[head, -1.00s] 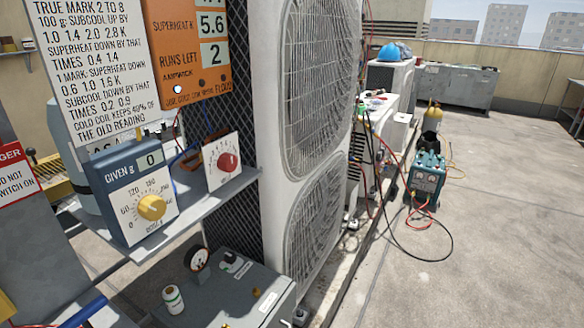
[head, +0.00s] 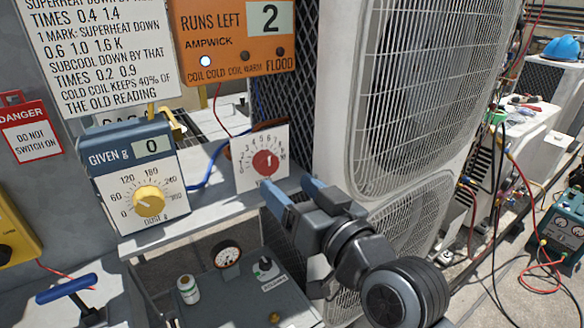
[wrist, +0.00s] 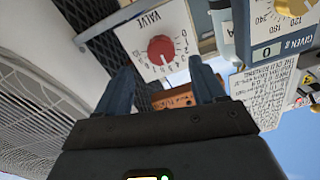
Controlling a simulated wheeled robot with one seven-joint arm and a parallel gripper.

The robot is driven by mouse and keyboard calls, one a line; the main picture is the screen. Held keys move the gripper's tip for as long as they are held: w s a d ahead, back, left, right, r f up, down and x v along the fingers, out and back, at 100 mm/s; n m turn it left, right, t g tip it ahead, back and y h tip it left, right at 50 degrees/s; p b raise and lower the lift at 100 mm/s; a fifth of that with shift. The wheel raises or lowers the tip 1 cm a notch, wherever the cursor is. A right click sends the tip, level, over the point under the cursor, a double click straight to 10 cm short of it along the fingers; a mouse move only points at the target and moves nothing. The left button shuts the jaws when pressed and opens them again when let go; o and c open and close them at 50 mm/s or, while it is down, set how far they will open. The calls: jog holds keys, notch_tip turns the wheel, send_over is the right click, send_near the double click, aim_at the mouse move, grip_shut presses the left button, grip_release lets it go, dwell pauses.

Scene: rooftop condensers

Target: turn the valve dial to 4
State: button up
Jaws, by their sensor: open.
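The valve dial is a white plate (head: 248,152) with a red round knob (head: 265,163), standing on the grey shelf. In the wrist view the knob (wrist: 161,49) shows upside down, with the word VALVE on its plate. A small white mark shows on the knob, but I cannot read surely which number it points at. My gripper (head: 289,189) is open and empty, just below and in front of the dial in the head view. In the wrist view its two blue-grey fingers (wrist: 163,75) stand apart below the knob, one toward each side, not visibly touching it.
A blue dosing box (head: 133,158) with a yellow knob, reading 0, stands left of the valve. An orange panel (head: 232,40) above reads RUNS LEFT 2, its COIL COLD lamp lit. A large condenser (head: 430,90) is close on the right. A grey box (head: 240,295) sits below.

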aim_at(270, 169)
jog(key=x, duration=0.6)
jog(key=shift+w+a+p, duration=0.2)
jog(key=shift+p, duration=0.15)
jog(key=shift+c, duration=0.4)
jog(key=c, duration=1)
jog(key=shift+f+n+b, duration=0.25)
jog(key=shift+n+b, duration=0.65)
jog(key=shift+b, duration=0.25)
jog(key=shift+d+n+b, duration=0.1)
jog(key=shift+n+b, duration=0.35)
jog(key=shift+n, duration=0.05)
jog(key=shift+r+n+b, duration=0.25)
jog(key=shift+n+b, duration=0.05)
jog(key=shift+n, duration=0.3)
jog(key=o, duration=1.1)
